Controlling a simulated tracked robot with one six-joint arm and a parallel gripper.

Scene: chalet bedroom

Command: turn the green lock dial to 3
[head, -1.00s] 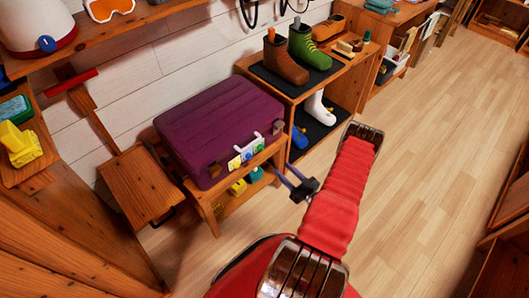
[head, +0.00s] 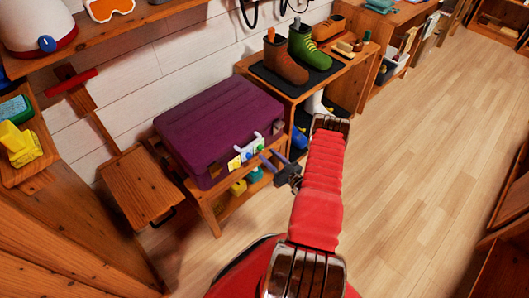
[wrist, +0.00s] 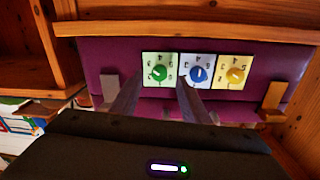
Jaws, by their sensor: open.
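The purple suitcase (head: 205,125) lies on a low wooden bench, with three dials on its front. In the wrist view the green dial (wrist: 158,73) is on the left, the blue dial (wrist: 198,74) in the middle and the yellow dial (wrist: 235,75) on the right. The numbers appear upside down, and I cannot tell which number the green dial's pointer is at. My gripper (wrist: 159,87) is open and empty, its two fingers on either side of the green dial in the picture. In the head view my gripper (head: 265,159) is close to the panels; contact is not clear.
The bench (head: 208,199) holds yellow and teal items underneath. A shoe rack (head: 285,88) with boots stands just behind to the right. The wooden floor (head: 430,170) is clear on the right.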

